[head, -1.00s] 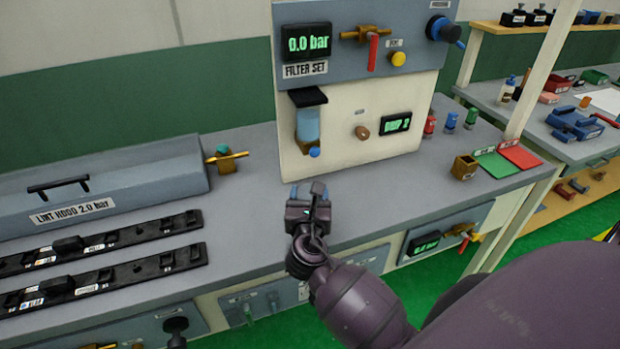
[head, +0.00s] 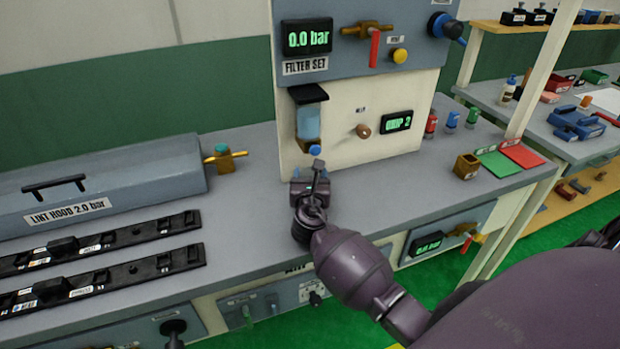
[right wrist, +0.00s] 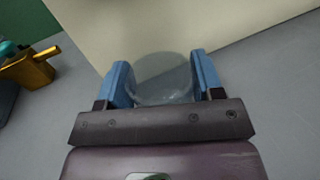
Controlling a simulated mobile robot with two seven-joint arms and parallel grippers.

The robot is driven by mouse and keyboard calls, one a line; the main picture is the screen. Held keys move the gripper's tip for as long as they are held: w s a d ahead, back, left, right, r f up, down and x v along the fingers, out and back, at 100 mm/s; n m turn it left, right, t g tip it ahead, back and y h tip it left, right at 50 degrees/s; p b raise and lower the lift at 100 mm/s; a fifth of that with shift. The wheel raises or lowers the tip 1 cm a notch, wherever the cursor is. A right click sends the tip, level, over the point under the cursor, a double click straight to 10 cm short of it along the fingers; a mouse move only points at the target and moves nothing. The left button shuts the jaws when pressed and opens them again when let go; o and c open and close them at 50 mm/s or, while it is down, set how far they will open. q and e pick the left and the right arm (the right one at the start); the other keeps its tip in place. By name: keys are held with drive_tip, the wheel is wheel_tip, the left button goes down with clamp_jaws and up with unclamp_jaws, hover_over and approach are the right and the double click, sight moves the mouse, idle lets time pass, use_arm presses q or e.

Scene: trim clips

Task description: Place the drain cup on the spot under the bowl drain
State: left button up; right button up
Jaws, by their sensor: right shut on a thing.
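My right gripper (head: 312,178) is in front of the filter set panel, just below the filter bowl. In the right wrist view its blue fingers (right wrist: 161,82) are shut on a clear, see-through drain cup (right wrist: 163,75). The cup is hidden behind the gripper in the head view. The blue-tinted filter bowl (head: 308,122) hangs under a black cap, with a blue drain knob (head: 315,150) at its bottom, just above the gripper. The spot under the drain is hidden by the gripper. I do not see my left gripper.
The cream panel (head: 350,147) stands close behind the gripper. A brass valve (head: 224,158) sits to the left, beside the grey hood (head: 100,190). Black rails (head: 100,280) lie at front left. A brass box (head: 467,166) and green and red mats (head: 520,155) lie to the right.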

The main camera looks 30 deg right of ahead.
drive_tip(key=shift+f, duration=0.1)
drive_tip(key=o, duration=0.9)
drive_tip(key=v, duration=1.2)
drive_tip(key=shift+p, duration=0.35)
